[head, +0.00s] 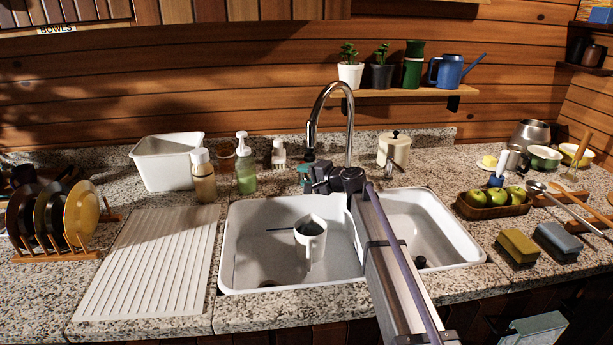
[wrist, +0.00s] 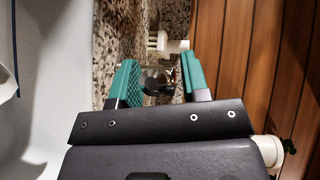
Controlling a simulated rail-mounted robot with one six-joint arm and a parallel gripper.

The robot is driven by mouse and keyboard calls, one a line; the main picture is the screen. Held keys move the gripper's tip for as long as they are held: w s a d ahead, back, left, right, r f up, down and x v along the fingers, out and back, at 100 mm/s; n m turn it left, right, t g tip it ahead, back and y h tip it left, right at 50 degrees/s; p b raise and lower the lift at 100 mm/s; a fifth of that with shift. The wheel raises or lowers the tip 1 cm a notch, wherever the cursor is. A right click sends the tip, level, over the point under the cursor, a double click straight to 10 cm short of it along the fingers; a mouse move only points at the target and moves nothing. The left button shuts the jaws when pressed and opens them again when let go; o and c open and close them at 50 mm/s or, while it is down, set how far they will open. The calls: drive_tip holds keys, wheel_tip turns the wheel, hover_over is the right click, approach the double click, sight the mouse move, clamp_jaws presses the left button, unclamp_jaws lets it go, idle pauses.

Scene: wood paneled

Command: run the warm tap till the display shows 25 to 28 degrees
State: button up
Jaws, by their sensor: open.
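The chrome tap spout (head: 348,112) arches up behind the white double sink. My gripper (head: 305,175) is low beside its base, and my arm partly hides that area. In the wrist view, the two teal fingers of my gripper (wrist: 157,84) are open. A shiny metal fitting (wrist: 155,80) shows between them. I cannot tell whether they touch it, or whether it is the warm tap's handle. A white jug (head: 311,240) is in the left basin, with a thin dark rod at its left. No readable temperature display shows, and no running water can be made out.
Behind the sink are a soap bottle (head: 245,165), a brush (head: 278,155) and a lidded cream pot (head: 395,148). A drainboard (head: 150,262) and plate rack (head: 58,255) are at left. Apples (head: 492,196) and sponges (head: 518,246) are at right.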

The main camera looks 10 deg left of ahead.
drive_tip(key=p+v, duration=0.2)
drive_tip(key=v, duration=0.8)
drive_tip(key=shift+d, duration=0.35)
drive_tip(key=shift+s+r, duration=0.1)
drive_tip(key=shift+s, duration=0.15)
drive_tip(key=s+d+f+n+g+h+p, duration=0.1)
drive_tip(key=s+d+n+g+h+p, duration=0.3)
drive_tip(key=s, duration=0.6)
drive_tip(key=s+d+f+n+g+h+p, duration=0.15)
drive_tip(key=s+d+h+p, duration=0.3)
drive_tip(key=s, duration=0.55)
drive_tip(key=s+d+r+g+h+p, duration=0.2)
drive_tip(key=s+d+r+h+p, duration=0.3)
drive_tip(key=s+d+r+p, duration=0.5)
drive_tip(key=s+d+p, duration=0.3)
drive_tip(key=s, duration=0.1)
drive_tip(key=shift+s+r+m, duration=0.35)
